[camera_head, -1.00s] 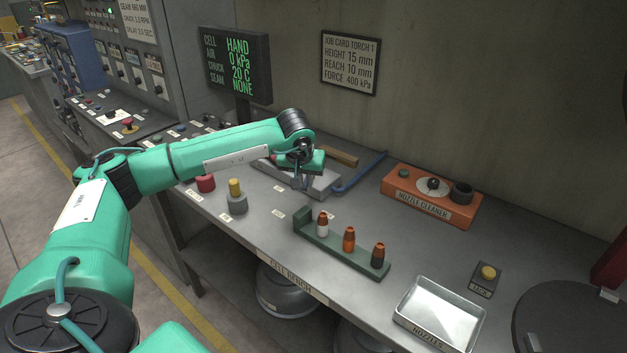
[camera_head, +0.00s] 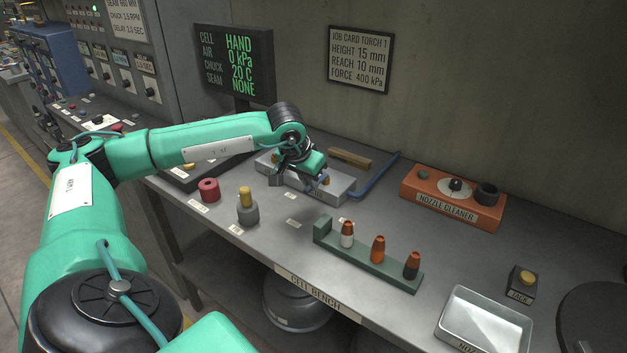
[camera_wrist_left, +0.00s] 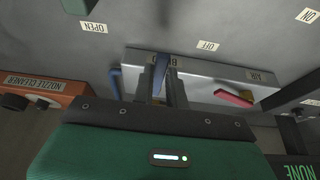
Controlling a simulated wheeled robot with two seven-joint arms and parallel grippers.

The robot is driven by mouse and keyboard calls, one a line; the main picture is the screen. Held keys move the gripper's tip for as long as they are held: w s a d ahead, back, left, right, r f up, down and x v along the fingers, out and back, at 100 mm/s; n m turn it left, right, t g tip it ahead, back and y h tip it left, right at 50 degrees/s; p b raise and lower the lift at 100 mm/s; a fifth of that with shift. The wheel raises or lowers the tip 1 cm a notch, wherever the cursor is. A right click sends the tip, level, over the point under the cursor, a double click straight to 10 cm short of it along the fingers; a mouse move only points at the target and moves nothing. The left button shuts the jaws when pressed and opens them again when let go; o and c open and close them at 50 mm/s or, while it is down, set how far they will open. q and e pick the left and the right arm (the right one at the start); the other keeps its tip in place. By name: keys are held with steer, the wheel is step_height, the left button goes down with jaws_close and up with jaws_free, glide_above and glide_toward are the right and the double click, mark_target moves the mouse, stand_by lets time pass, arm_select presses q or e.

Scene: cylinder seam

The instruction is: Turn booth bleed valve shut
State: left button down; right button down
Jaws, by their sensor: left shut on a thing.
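The grey valve block (camera_head: 340,190) lies on the bench, below my left gripper (camera_head: 318,182). In the left wrist view its bleed label (camera_wrist_left: 160,60) is partly covered by a blue lever (camera_wrist_left: 159,72). My left gripper (camera_wrist_left: 161,88) is shut on that blue lever, one finger on each side of it. The wrist and fingers hide much of the lever in the head view. A pink-red lever (camera_wrist_left: 233,97) sits on the same block by the AIR label (camera_wrist_left: 262,76). My right gripper is not in view.
A blue bar (camera_head: 375,176) and a wooden handle (camera_head: 349,158) lie behind the block. An orange nozzle cleaner (camera_head: 430,190) is to the right. A green nozzle rack (camera_head: 350,253) stands in front. A red cylinder (camera_head: 208,190) stands left. The screen (camera_head: 235,62) reads AIR 0 kPa.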

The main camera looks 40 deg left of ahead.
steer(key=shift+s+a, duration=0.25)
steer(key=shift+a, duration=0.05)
arm_select(q)
steer(key=c, duration=1.4)
jaws_free()
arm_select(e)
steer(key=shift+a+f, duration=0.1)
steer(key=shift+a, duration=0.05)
arm_select(q)
steer(key=shift+s+r, duration=0.1)
steer(key=shift+r, duration=0.15)
steer(key=v, duration=1.3)
steer(key=shift+s+b, duration=0.15)
steer(key=shift+b, duration=0.3)
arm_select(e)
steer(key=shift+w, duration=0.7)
arm_select(q)
steer(key=shift+a+r, duration=0.1)
steer(key=shift+r, duration=0.05)
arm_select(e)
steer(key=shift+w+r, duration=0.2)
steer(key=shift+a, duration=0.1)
